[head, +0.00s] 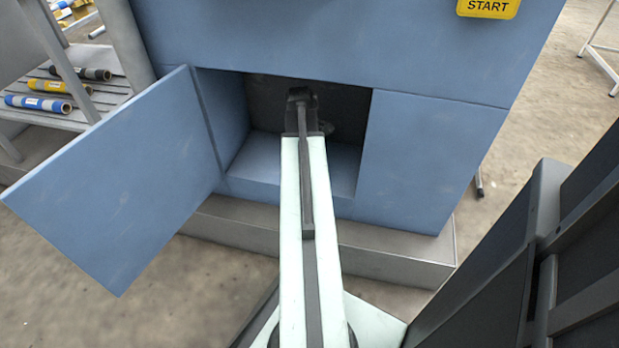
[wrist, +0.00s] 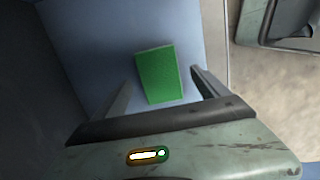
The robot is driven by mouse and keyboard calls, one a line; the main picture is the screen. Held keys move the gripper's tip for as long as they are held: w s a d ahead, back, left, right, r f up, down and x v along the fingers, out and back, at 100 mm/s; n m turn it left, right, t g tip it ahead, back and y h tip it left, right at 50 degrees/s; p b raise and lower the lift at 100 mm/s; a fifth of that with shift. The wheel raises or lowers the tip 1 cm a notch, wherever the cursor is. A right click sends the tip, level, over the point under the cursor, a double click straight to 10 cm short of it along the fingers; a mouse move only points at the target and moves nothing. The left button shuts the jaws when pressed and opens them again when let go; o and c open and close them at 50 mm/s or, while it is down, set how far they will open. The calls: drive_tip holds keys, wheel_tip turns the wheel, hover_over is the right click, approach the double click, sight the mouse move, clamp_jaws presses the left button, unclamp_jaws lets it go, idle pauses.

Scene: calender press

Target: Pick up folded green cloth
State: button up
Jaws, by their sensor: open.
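The folded green cloth (wrist: 160,75) shows in the wrist view as a flat green rectangle on the blue floor of the compartment. In the head view the cloth is hidden behind my arm. My gripper (wrist: 163,92) is open, with one finger on each side of the cloth in the picture. The fingers do not appear to touch it; I cannot tell the height between them and the cloth. In the head view my arm reaches into the open compartment (head: 345,165) of the blue machine.
The blue door (head: 120,180) stands swung open to the left. The compartment's walls and upper edge surround my arm. A grey plinth (head: 390,245) runs below the machine. A rack with rollers (head: 40,104) stands at the left. A yellow START sign (head: 488,7) is above.

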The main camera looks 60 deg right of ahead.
drive_tip(key=shift+s+f, duration=0.1)
drive_tip(key=shift+f, duration=0.8)
drive_tip(key=shift+r, duration=0.2)
drive_tip(key=c, duration=1.5)
